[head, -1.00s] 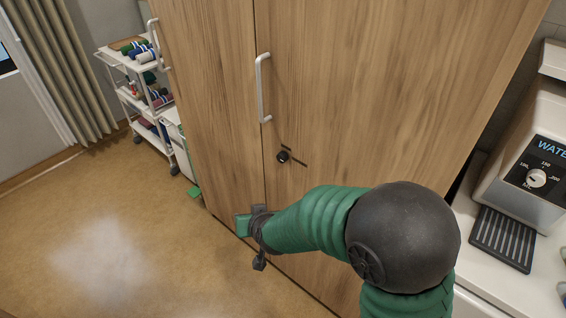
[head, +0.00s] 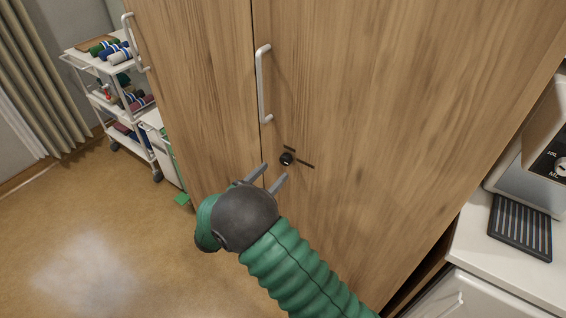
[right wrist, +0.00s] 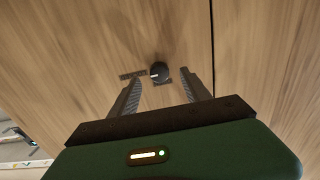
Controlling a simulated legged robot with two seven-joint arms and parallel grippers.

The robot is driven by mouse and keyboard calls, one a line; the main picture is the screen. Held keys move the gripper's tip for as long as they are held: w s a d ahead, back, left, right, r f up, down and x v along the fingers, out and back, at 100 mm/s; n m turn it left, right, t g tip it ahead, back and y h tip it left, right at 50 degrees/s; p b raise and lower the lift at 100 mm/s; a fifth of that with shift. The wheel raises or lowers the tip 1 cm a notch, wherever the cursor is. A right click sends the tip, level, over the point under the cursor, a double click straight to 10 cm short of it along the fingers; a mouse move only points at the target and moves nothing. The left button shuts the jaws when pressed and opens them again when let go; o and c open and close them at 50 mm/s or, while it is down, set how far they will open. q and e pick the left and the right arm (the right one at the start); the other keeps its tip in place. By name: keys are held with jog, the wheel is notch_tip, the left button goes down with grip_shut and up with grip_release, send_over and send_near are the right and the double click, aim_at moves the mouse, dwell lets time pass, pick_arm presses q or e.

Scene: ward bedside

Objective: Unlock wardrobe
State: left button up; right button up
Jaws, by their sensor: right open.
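The wooden wardrobe (head: 390,110) stands in front of me with its doors closed. A small black round lock knob (head: 287,158) with dark marks beside it sits on the right door, below the white handle (head: 263,85). My right gripper (head: 273,175) is open and empty, just below and left of the knob in the head view. In the right wrist view the knob (right wrist: 159,72) lies ahead of and between the two open fingers (right wrist: 163,92), apparently not touching them. My left gripper is not in view.
A white trolley (head: 100,95) with rolled towels stands at the left. At the right, a white counter (head: 475,250) holds a water dispenser (head: 525,165) with a drip tray (head: 520,228). The floor (head: 90,240) at lower left is clear.

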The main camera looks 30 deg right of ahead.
aim_at(283, 163)
jog(key=x, duration=0.5)
jog(key=shift+r, duration=0.2)
jog(key=shift+d+f, duration=0.15)
jog(key=shift+d, duration=0.45)
jog(key=shift+a, duration=0.45)
jog(key=c, duration=0.9)
jog(key=shift+c, duration=1.4)
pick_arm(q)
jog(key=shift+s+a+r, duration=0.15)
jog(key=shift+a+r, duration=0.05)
pick_arm(e)
jog(key=shift+d, duration=0.15)
grip_shut()
